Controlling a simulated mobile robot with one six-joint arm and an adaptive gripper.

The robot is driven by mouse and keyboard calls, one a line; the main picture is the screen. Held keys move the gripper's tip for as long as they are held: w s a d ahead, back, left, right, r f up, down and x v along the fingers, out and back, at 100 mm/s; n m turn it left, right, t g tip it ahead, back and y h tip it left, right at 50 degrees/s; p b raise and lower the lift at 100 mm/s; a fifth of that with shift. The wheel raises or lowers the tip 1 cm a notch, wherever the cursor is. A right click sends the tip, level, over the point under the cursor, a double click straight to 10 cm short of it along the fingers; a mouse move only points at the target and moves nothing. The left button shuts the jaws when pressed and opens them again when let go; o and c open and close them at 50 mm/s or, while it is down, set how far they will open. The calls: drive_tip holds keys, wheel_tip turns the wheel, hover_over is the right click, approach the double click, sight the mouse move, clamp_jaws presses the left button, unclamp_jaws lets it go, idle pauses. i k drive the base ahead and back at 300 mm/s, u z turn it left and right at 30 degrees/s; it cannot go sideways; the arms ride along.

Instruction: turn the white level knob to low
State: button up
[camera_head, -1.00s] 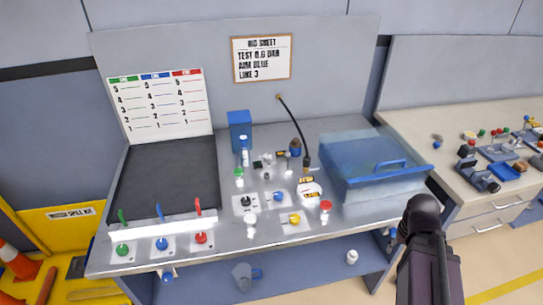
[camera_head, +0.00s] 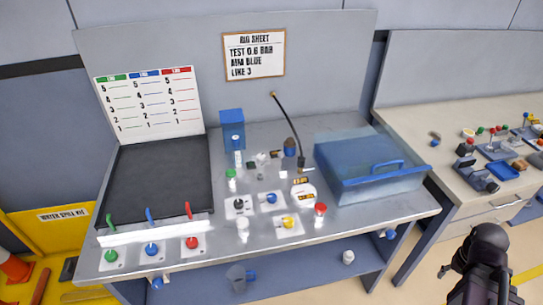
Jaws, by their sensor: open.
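A white knob-like part (camera_head: 242,228) stands upright at the front of the bench's control area, below a black knob on a pale plate (camera_head: 239,205). It looks like the white level knob, but its pointer and any low mark are too small to read. A dark part of my arm (camera_head: 485,255) shows at the lower right, well apart from the bench controls. No gripper fingers can be made out, and nothing touches the white knob.
A blue clear-sided bin (camera_head: 370,170) stands right of the controls. Green, blue and red levers with knobs (camera_head: 151,249) line the front left. A black hose (camera_head: 290,125) rises behind. A blue box (camera_head: 231,122) stands at the back. A second bench (camera_head: 440,115) is at right.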

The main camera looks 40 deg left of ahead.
sight(260, 157)
drive_tip(key=z, duration=0.2)
drive_tip(key=k, duration=0.9)
drive_tip(key=u, duration=0.7)
drive_tip(key=i, duration=1.35)
drive_tip(key=u, duration=0.1)
